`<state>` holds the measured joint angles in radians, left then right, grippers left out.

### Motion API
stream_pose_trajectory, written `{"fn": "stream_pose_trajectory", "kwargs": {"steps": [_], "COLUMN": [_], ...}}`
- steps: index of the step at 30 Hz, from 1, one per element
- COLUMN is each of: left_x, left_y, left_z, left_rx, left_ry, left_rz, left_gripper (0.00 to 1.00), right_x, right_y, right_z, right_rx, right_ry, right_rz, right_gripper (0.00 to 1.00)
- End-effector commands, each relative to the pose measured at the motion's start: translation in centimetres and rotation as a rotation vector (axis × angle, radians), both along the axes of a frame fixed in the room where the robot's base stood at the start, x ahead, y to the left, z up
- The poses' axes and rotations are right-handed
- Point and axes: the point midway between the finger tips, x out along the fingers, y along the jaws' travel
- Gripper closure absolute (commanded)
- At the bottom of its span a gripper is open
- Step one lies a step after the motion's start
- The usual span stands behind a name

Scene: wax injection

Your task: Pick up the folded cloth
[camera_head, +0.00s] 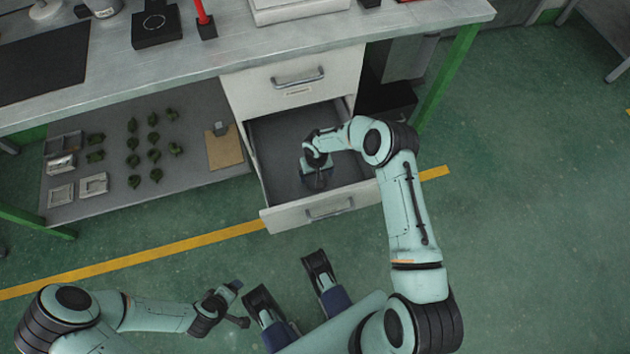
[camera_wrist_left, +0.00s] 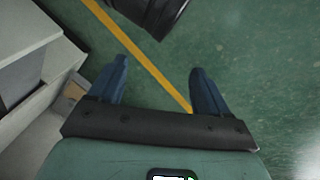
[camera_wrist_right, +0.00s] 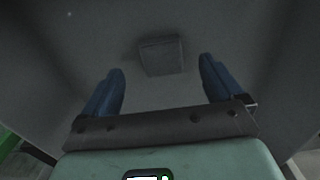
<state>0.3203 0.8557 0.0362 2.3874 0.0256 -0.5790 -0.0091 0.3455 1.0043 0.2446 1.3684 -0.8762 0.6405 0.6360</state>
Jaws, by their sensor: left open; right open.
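The folded cloth shows as a small grey square (camera_wrist_right: 160,55) on the floor of the open drawer in the right wrist view. It lies beyond and between the fingertips of my right gripper (camera_wrist_right: 160,78), which is open and apart from it. In the head view my right gripper (camera_head: 316,182) reaches down inside the open drawer (camera_head: 283,220) and hides the cloth. My left gripper (camera_head: 240,304) is open and empty above the green floor, in front of the bench. Its spread fingers also show in the left wrist view (camera_wrist_left: 158,85).
The drawer's walls surround my right gripper. A closed drawer (camera_head: 290,82) is above it, under the worktop (camera_head: 225,50). A lower shelf (camera_head: 205,110) at left holds several green pieces, metal frames and a clipboard (camera_head: 225,151). The floor (camera_head: 530,220) at right is clear.

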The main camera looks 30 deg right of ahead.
Motion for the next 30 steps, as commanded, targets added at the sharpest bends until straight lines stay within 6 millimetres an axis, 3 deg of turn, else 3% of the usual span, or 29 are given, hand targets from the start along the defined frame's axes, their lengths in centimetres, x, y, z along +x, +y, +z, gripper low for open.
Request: {"fn": "stream_pose_trajectory", "kwargs": {"steps": [3,7,16,17,22,24,30], "left_x": [0.9,1.4,1.6,1.6,1.6,1.5,1.5], "left_y": [0.5,0.9,1.0,1.0,1.0,1.0,1.0], "left_z": [-0.8,-1.4,-1.4,-1.4,-1.4,-1.4,-1.4], "left_rx": [0.011,0.021,0.024,0.024,0.024,0.024,0.024], "left_ry": [-0.022,-0.036,-0.039,-0.039,-0.038,-0.038,-0.037], "left_rz": [0.01,0.017,0.02,0.02,0.02,0.02,0.019], "left_gripper": [0.22,0.22,0.22,0.22,0.22,0.22,0.22], "right_x": [-0.3,-0.3,-0.2,-0.2,-0.2,-0.2,-0.2], "right_y": [0.2,0.2,0.2,0.2,0.2,0.2,0.2], "right_z": [-2.3,-4.0,-4.4,-4.4,-4.4,-4.4,-4.4], "right_rx": [0.001,0.002,0.0,0.0,0.0,0.0,0.0], "right_ry": [0.004,0.003,0.0,0.0,0.001,0.001,0.001], "right_rz": [0.0,-0.001,-0.001,-0.001,-0.001,-0.001,-0.001], "right_gripper": [0.06,0.06,0.06,0.1,0.65,0.71,0.71]}}
